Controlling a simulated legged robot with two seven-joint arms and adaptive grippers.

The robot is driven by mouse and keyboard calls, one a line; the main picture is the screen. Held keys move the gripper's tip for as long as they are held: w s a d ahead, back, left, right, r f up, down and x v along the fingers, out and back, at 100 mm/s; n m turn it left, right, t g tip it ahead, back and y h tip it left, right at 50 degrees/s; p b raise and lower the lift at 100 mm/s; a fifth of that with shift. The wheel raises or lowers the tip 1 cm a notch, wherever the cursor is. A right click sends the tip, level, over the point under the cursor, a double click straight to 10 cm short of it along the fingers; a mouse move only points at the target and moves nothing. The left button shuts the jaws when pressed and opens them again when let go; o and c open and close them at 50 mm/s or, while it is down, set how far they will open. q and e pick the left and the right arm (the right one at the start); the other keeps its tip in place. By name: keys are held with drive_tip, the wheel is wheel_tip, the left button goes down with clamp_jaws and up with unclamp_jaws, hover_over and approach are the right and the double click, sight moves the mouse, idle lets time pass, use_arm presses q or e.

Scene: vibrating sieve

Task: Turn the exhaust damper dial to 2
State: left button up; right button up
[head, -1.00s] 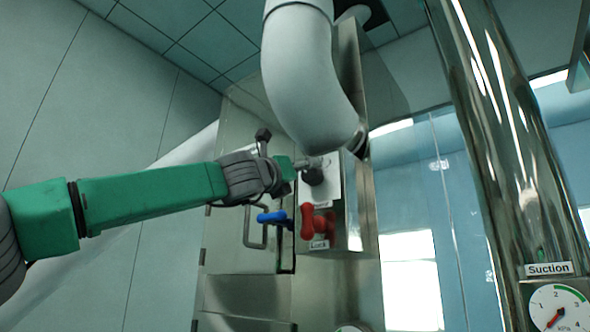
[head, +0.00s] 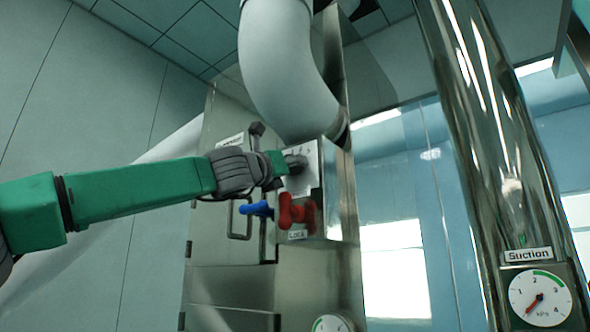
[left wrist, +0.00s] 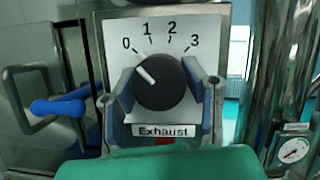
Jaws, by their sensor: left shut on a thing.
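The exhaust damper dial (left wrist: 172,95) is a round black knob on a white plate (left wrist: 205,28) marked 0, 1, 2 and 3, with an "Exhaust" label (left wrist: 163,131) below. Its white pointer line points up and left, toward the 0 side. My left gripper (left wrist: 163,88) is shut on the dial, with one finger at its left side and one at its right. In the head view my left gripper (head: 288,163) reaches the plate (head: 302,183) from the left and hides much of the dial. My right gripper is not in view.
A shiny metal column with a suction gauge (head: 540,298) stands at the right.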

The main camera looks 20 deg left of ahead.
use_arm(q)
drive_tip(key=shift+s+a+r+m+h, duration=0.15)
drive_tip(key=shift+a+r+m+h, duration=0.25)
drive_tip(key=shift+m, duration=0.5)
drive_tip(key=m+h, duration=0.1)
drive_tip(key=m, duration=0.1)
drive_tip(key=m+g+h+p, duration=0.1)
drive_tip(key=m, duration=0.2)
drive_tip(key=shift+s+d+r+h, duration=0.1)
drive_tip(key=shift+d+r+h, duration=0.05)
drive_tip(key=shift+h, duration=0.25)
drive_tip(key=m+g+h, duration=0.1)
drive_tip(key=m, duration=0.2)
drive_tip(key=m+g+h, duration=0.1)
drive_tip(key=m, duration=0.2)
drive_tip(key=m+g+h, duration=0.1)
drive_tip(key=m, duration=0.2)
drive_tip(key=shift+d+f+g+p, duration=0.15)
drive_tip(key=shift+f+g+p, duration=0.05)
drive_tip(key=shift+g+p, duration=0.1)
